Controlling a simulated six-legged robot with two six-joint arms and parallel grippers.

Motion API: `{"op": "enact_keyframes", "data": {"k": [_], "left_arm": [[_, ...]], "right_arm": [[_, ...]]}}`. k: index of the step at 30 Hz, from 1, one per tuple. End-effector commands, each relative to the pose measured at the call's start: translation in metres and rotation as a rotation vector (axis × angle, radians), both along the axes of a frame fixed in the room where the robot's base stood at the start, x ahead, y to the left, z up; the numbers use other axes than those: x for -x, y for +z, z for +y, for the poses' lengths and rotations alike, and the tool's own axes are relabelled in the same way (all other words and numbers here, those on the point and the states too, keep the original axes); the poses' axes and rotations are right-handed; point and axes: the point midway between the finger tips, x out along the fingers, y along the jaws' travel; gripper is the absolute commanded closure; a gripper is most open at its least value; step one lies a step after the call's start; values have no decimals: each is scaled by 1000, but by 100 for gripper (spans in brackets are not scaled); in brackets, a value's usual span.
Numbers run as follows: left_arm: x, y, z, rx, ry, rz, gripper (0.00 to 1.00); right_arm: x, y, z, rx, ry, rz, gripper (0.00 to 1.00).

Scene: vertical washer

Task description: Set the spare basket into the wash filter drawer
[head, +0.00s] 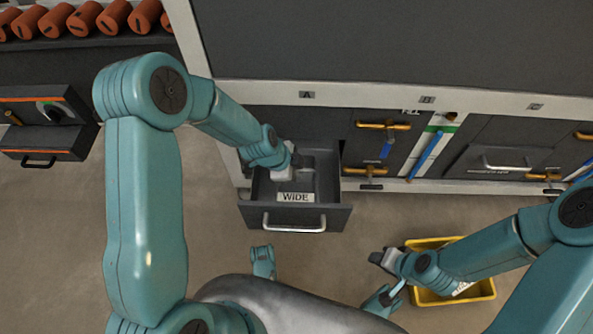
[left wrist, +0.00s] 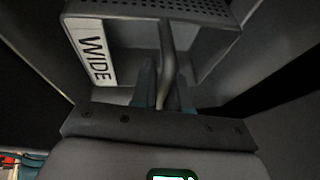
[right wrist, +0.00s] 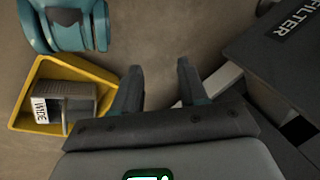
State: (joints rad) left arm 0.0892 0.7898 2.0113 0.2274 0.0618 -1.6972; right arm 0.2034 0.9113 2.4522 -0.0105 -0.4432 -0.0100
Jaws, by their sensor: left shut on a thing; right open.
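The filter drawer (head: 336,218) is pulled out from the washer at the middle of the head view. A grey basket with a white WIDE label (head: 295,197) shows inside the drawer's opening. My left gripper (head: 288,163) reaches down into the drawer. In the left wrist view, it (left wrist: 165,90) is shut on the upright handle of the basket (left wrist: 205,45), which has a perforated wall. Whether the basket rests on the drawer floor I cannot tell. My right gripper (right wrist: 157,85) is open and empty. A drawer with a FILTER label (right wrist: 293,22) shows in the right wrist view.
A yellow bin (head: 487,290) stands on the floor at right, partly behind my right arm. It holds a grey basket with a white label (right wrist: 72,98). Washer panels with brass handles (head: 383,126) lie right of the drawer. A dark unit (head: 50,120) stands at left.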

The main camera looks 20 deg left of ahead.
Motion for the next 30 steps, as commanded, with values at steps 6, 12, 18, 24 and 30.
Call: {"op": "enact_keyframes", "data": {"k": [6,12,18,24,30], "left_arm": [[0,-3,0,0,0,-1,72],[0,-3,0,0,0,0,56],[1,1,1,0,1,0,56],[9,36,13,0,2,-3,56],[25,87,30,0,2,-3,56]], "right_arm": [[-3,-3,-1,2,-1,-9,57],[-2,-3,0,2,-1,-8,57],[-2,-1,0,1,-1,-5,57],[7,14,1,-4,4,23,57],[21,33,4,-14,9,70,57]]}}
